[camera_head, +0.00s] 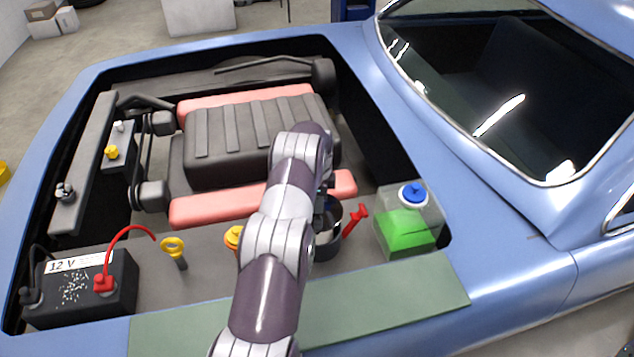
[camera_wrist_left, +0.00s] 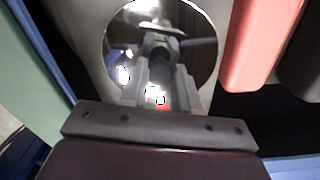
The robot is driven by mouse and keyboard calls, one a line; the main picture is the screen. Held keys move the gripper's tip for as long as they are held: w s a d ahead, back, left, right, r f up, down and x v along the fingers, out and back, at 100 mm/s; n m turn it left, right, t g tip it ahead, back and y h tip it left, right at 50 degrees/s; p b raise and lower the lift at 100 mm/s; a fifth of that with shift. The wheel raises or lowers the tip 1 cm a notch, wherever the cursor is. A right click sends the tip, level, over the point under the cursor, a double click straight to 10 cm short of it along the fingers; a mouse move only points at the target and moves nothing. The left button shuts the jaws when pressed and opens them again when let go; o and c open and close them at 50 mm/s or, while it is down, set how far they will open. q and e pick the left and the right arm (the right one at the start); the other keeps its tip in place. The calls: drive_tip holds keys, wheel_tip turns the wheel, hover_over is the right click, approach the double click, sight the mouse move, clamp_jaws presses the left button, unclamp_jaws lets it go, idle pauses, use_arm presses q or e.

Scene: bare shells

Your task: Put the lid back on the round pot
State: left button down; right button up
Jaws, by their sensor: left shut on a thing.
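The round pot (camera_head: 329,243) is a dark metal cylinder standing on the grey ledge at the front of the engine bay, with a red handle (camera_head: 355,219) pointing up to the right. My left arm covers its left side. My left gripper (camera_wrist_left: 160,92) is over the pot area, mostly hidden behind my arm in the head view. In the wrist view a round, mirror-like lid (camera_wrist_left: 120,50) lies beyond the fingers, which are shut on it around its middle. The grip point itself is unclear in reflections. I cannot tell whether the lid touches the pot. My right gripper is not in view.
A clear tank with green liquid (camera_head: 405,235) and blue cap stands right of the pot. A yellow dipstick ring (camera_head: 173,246), a yellow cap (camera_head: 233,238) and a 12 V battery (camera_head: 80,290) are to the left. A green mat (camera_head: 400,297) lies along the front edge.

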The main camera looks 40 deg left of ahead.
sight(318, 216)
use_arm(q)
drive_tip(key=shift+s+d+r, duration=0.15)
drive_tip(key=shift+s+d, duration=0.15)
drive_tip(key=shift+s+f+b, duration=0.1)
drive_tip(key=shift+f+b, duration=0.15)
drive_tip(key=shift+b, duration=0.05)
drive_tip(key=f+b, duration=0.1)
drive_tip(key=f, duration=0.2)
drive_tip(key=f+b, duration=0.1)
drive_tip(key=f, duration=0.1)
drive_tip(key=shift+w+a+b, duration=0.15)
drive_tip(key=shift+w+b, duration=0.1)
drive_tip(key=shift+b, duration=0.05)
drive_tip(key=shift+f+b, duration=0.2)
drive_tip(key=shift+b, duration=0.1)
drive_tip(key=shift+s, duration=0.1)
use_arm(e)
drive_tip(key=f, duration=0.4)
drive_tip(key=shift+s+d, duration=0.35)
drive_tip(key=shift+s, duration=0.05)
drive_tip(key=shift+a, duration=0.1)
use_arm(q)
drive_tip(key=shift+b, duration=0.6)
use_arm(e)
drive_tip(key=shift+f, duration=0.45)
use_arm(q)
drive_tip(key=shift+f+b, duration=0.2)
drive_tip(key=shift+b, duration=0.1)
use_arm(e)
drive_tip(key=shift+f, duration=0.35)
